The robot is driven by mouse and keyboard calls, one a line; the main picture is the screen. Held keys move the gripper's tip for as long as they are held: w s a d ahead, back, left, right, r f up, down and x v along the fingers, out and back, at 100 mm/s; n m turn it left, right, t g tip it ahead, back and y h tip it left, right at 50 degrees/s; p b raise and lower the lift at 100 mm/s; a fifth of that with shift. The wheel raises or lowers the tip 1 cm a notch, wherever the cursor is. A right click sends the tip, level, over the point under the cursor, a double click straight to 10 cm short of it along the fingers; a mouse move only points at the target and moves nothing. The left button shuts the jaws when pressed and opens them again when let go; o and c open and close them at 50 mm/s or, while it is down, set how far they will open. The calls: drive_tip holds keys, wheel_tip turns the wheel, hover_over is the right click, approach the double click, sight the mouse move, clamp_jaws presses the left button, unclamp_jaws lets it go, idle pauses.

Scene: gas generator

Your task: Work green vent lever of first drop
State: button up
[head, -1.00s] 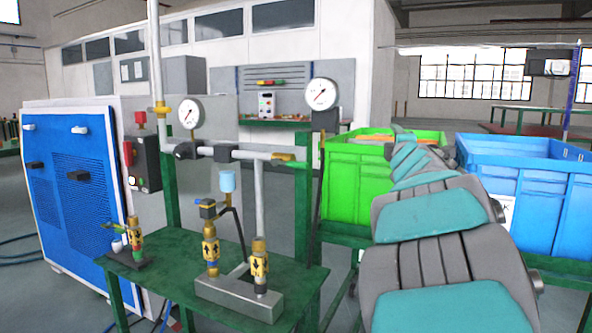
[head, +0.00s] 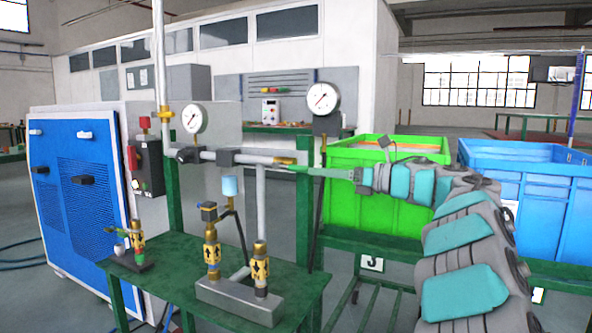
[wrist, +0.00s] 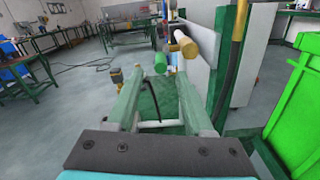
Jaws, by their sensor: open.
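My gripper (head: 294,168) reaches left from the right side, level, its fingertips beside the brass end (head: 284,160) of the horizontal pipe. In the wrist view my gripper (wrist: 161,78) has its two fingers apart with nothing held between them. A round green piece (wrist: 160,62) shows beyond the fingertips, roughly in line with the gap. It looks like the vent lever's end, but I cannot be sure. A yellow brass pipe end (wrist: 187,46) lies just right of it. In the head view that green piece cannot be made out separately from my fingers.
A small green-handled valve (head: 118,232) sits at the bench's left.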

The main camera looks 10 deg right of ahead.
sight(292, 168)
drive_tip(key=p+x, duration=0.1)
drive_tip(key=x, duration=0.6)
drive_tip(key=shift+w+a, duration=0.1)
drive_tip(key=shift+c, duration=0.4)
clamp_jaws()
idle(0.8)
